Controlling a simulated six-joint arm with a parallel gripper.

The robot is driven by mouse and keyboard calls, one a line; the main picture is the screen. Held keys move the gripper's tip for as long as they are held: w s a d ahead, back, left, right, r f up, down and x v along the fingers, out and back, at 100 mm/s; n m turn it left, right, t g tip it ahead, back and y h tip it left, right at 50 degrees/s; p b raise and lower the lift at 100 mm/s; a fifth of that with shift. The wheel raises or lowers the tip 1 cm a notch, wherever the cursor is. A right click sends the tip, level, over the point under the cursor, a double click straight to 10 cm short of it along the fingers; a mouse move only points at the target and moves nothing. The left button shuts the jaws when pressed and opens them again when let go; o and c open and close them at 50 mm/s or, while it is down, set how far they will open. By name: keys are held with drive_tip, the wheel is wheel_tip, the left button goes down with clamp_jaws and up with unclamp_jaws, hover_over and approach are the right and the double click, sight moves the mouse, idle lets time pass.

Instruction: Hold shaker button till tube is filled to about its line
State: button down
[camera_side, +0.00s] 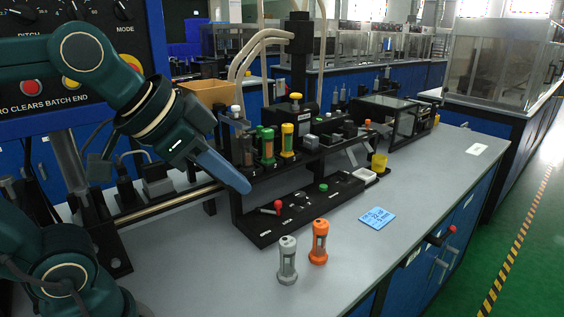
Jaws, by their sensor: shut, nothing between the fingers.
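My gripper (245,187) is shut and empty. Its blue fingers point down and right, just left of the black rack and above the lower black panel. Fill lines are too small to read. The lower black panel (262,232) carries a red-knobbed lever (277,206) and a green button (323,187). I cannot tell which control is the shaker button. My fingertips appear apart from these controls.
A grey tube (287,262) and an orange tube (318,242) stand upright at the bench front. A blue note (377,217) lies to their right. A yellow cup (379,163) and a white dish (364,176) are by the rack's right end.

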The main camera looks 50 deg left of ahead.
drive_tip(key=w+a+r+m+t, duration=0.1)
drive_tip(key=w+r+m+t, duration=0.15)
drive_tip(key=w+r, duration=0.75)
drive_tip(key=m+g+y, duration=0.1)
drive_tip(key=m, duration=0.1)
hover_over(323, 188)
wheel_tip(323, 188, down, 18)
drive_tip(key=shift+s+a+f, duration=0.25)
drive_tip(key=shift+a+f, duration=0.05)
drive_tip(key=shift+a, duration=0.1)
drive_tip(key=shift+f, duration=0.15)
drive_tip(key=shift+f, duration=4.2)
drive_tip(key=shift+f, duration=0.1)
drive_tip(key=shift+w+f, duration=0.1)
drive_tip(key=shift+f, duration=0.2)
